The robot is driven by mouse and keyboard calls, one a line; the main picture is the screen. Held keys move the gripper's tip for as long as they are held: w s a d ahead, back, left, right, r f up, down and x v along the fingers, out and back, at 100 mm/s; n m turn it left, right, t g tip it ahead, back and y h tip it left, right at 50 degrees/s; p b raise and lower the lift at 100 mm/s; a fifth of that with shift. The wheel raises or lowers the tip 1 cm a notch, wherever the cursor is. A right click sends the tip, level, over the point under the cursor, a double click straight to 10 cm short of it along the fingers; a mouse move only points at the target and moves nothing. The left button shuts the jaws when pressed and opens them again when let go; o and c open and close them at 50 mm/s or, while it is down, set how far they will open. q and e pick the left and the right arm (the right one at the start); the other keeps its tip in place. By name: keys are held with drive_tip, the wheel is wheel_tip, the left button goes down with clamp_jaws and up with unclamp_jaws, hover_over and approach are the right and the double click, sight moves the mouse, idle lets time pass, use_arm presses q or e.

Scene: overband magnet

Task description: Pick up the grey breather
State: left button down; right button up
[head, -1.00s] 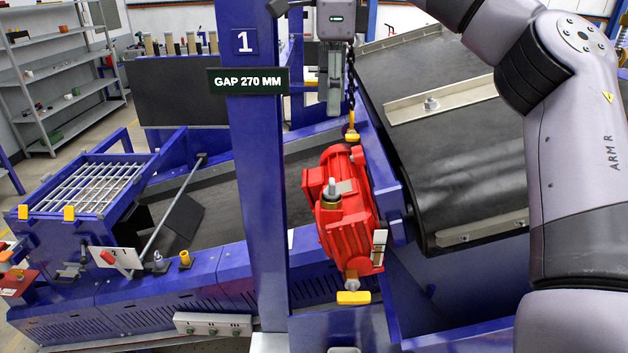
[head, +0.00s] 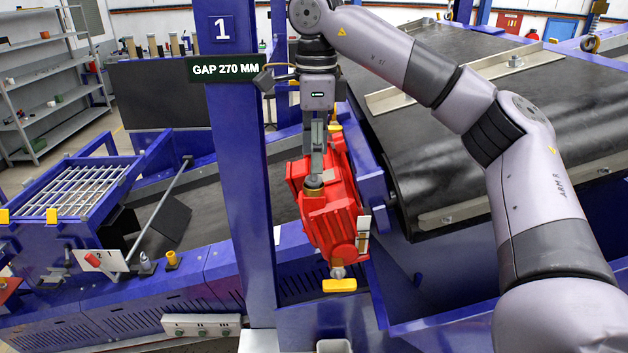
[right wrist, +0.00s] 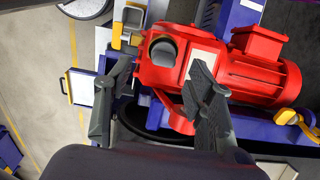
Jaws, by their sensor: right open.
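The grey breather (right wrist: 163,50) shows in the right wrist view as a round grey cap on top of the red gear motor (right wrist: 255,75). In the head view, the red gear motor (head: 330,222) hangs beside the blue post. My right gripper (head: 315,172) points down above its top, at the breather, which it mostly hides there. In the right wrist view the two dark fingers of my right gripper (right wrist: 161,70) are apart, one to each side of the breather, with nothing between them held. I cannot tell whether they touch it. My left gripper is not in view.
The blue post (head: 240,180) with the gap sign (head: 226,69) stands just left of the motor. The black belt (head: 450,130) and its blue frame lie close on the right. A yellow handle (head: 339,286) sits below the motor.

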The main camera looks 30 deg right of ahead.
sight(314, 179)
drive_tip(key=f, duration=0.3)
drive_tip(key=shift+w+p, duration=0.3)
drive_tip(key=shift+p, duration=0.1)
drive_tip(key=shift+f, duration=0.65)
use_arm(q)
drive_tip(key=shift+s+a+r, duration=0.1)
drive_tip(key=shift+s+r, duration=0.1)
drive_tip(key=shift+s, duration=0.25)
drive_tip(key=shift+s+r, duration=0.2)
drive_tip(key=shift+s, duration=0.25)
use_arm(e)
drive_tip(key=shift+s, duration=0.1)
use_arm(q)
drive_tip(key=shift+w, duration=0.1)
use_arm(e)
drive_tip(key=shift+a, duration=0.1)
drive_tip(key=shift+c, duration=0.4)
drive_tip(key=c, duration=0.4)
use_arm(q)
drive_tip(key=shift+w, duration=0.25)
use_arm(e)
clamp_jaws()
